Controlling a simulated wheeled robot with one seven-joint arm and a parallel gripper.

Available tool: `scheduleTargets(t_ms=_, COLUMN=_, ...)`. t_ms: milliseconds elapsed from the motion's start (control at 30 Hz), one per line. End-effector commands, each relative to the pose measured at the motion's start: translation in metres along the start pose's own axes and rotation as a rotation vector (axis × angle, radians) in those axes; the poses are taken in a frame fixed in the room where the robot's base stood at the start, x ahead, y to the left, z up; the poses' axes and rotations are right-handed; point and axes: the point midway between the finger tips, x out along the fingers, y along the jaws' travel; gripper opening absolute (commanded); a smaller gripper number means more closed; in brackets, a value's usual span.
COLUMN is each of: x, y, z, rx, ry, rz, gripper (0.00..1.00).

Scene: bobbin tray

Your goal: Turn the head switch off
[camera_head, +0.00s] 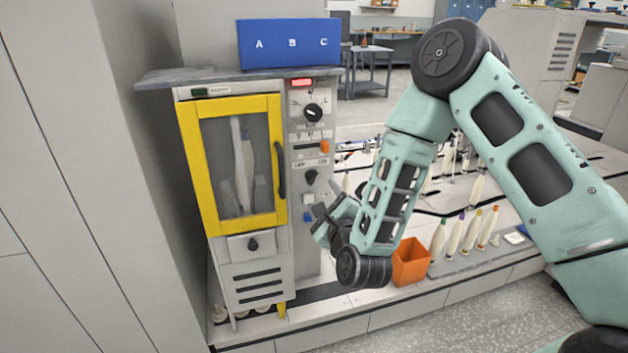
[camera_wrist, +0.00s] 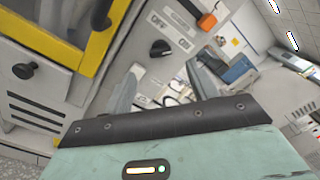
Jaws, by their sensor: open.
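The control panel (camera_head: 305,160) is a grey strip right of the yellow-framed door. A black rotary knob (camera_head: 311,177) sits on its middle part, below an orange switch (camera_head: 325,146). The knob (camera_wrist: 160,48) also shows in the wrist view, beside small lettering that seems to read OFF and ON. No label naming the head switch is readable, so I cannot be sure this knob is it. My gripper (camera_head: 322,222) is low in front of the panel. In the wrist view my gripper (camera_wrist: 165,82) is open and empty, its fingers apart, with the knob beyond them, not touched.
A second black knob (camera_head: 313,112) is higher on the panel. A blue button (camera_head: 308,217) is near the gripper. The yellow door (camera_head: 235,165) has a black handle. A blue A B C board (camera_head: 290,43) is on top.

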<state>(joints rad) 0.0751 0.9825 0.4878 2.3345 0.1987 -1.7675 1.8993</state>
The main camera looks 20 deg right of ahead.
Motion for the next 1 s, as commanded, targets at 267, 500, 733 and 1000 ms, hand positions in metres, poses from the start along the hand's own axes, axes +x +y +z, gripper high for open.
scheduleTargets(t_ms=267, x=0.056, y=-0.001, z=0.001, rx=0.0, ry=-0.001, rz=-0.002, gripper=0.58)
scheduleTargets(t_ms=500, x=0.081, y=0.0, z=0.0, rx=0.0, ry=-0.001, rz=0.0, gripper=0.58)
scheduleTargets(t_ms=733, x=0.086, y=0.001, z=0.0, rx=0.0, ry=0.0, rz=0.001, gripper=0.58)
scheduleTargets(t_ms=1000, x=0.086, y=0.0, z=0.0, rx=0.0, ry=0.0, rz=0.001, gripper=0.19)
